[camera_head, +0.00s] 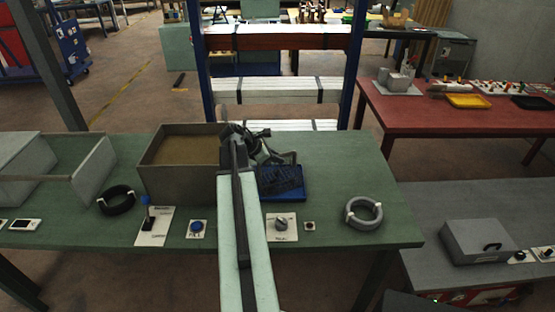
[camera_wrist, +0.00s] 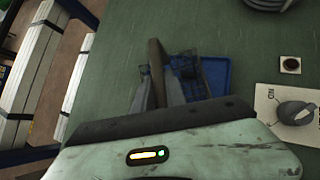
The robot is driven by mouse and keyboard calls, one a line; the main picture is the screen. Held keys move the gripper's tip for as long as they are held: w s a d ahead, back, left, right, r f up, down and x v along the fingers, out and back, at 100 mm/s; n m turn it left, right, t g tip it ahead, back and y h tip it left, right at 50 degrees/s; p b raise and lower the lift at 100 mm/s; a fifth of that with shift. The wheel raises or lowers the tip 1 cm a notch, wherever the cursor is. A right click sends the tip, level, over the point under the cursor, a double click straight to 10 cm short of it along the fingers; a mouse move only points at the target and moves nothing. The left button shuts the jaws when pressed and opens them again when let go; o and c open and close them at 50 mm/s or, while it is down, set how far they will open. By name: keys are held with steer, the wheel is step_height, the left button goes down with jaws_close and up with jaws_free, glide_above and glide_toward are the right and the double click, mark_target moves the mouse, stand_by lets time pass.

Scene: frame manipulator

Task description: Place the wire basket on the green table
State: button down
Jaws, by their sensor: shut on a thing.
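The dark wire basket (camera_head: 282,181) is at the blue tray on the green table (camera_head: 335,225). Its mesh also shows in the wrist view (camera_wrist: 187,68), beside my fingers. My gripper (camera_head: 258,148) is over the table, just behind and left of the basket. In the wrist view my gripper (camera_wrist: 157,88) is shut, with a grey-brown bar between its fingers that looks like the basket's handle. My arm hides part of the tray's left side. I cannot tell whether the basket touches the tray or hangs just above it.
The blue tray (camera_head: 298,193) lies under the basket. A brown open box (camera_head: 175,183) stands close left of my arm. Knob and button panels (camera_head: 281,232) line the front edge. A grey cable coil (camera_head: 363,213) lies right. Green table is bare between tray and coil.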

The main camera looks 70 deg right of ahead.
steer(key=c, duration=1.4)
jaws_free()
steer(key=shift+f, duration=0.1)
steer(key=shift+o, duration=0.2)
steer(key=shift+r+p, duration=0.3)
steer(key=p+v, duration=0.8)
steer(key=v, duration=0.3)
steer(key=shift+w+a+r, duration=0.2)
steer(key=shift+w+a, duration=0.05)
steer(key=shift+a, duration=0.05)
